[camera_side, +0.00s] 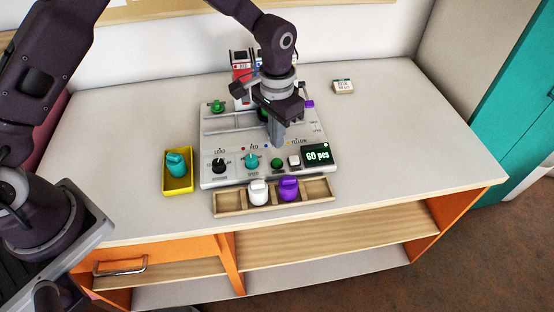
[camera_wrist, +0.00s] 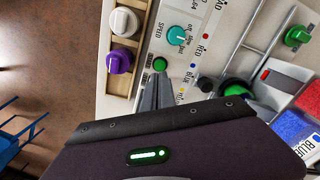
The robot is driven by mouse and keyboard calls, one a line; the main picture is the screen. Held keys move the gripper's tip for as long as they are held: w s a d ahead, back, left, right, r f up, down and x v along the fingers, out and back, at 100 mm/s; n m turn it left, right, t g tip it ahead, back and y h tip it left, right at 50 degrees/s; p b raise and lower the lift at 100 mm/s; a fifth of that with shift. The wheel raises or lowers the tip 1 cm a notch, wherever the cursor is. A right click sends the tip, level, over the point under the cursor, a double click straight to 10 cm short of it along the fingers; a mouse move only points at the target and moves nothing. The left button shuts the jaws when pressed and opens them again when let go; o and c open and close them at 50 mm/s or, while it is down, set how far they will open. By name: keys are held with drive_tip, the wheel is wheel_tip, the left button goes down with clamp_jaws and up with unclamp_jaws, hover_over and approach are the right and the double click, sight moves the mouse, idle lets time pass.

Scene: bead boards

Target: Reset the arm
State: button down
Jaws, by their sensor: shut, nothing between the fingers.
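My gripper (camera_side: 279,142) is above the right-middle part of a grey control board (camera_side: 207,180), fingers pointing down and closed together, holding nothing. In the wrist view the closed fingers (camera_wrist: 157,88) show beside the green button (camera_wrist: 160,64); I cannot tell the exact height above the board. The board carries a black knob (camera_side: 219,165), a teal knob (camera_side: 251,161), the green button (camera_side: 277,163), a white button (camera_side: 294,161) and a display (camera_side: 317,155) reading "60 pcs". Part of the board's rails is hidden behind my gripper.
A wooden tray (camera_side: 235,209) in front holds a white knob (camera_side: 258,191) and a purple knob (camera_side: 289,188). A yellow tray (camera_side: 178,188) at left holds a teal piece (camera_side: 176,164). A red container (camera_side: 241,72) stands behind. A small box (camera_side: 343,87) lies back right. The table's right side is clear.

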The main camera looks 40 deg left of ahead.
drive_tip(key=shift+r, duration=0.4)
drive_tip(key=s+a+r+t, duration=0.1)
drive_tip(key=s+a+r, duration=0.1)
drive_tip(key=s+r, duration=0.35)
drive_tip(key=s+a+r+n+t, duration=0.1)
drive_tip(key=s+a+r, duration=0.15)
drive_tip(key=r, duration=0.55)
drive_tip(key=s+a+r+t, duration=0.1)
drive_tip(key=s+a+r, duration=0.2)
drive_tip(key=r, duration=0.4)
drive_tip(key=s+a+r+n+t, duration=0.1)
drive_tip(key=s+a, duration=0.1)
drive_tip(key=s, duration=0.6)
drive_tip(key=s+a+r+n+t, duration=0.1)
drive_tip(key=s, duration=0.8)
drive_tip(key=shift+a+t, duration=0.3)
drive_tip(key=shift+a, duration=0.05)
idle(1.2)
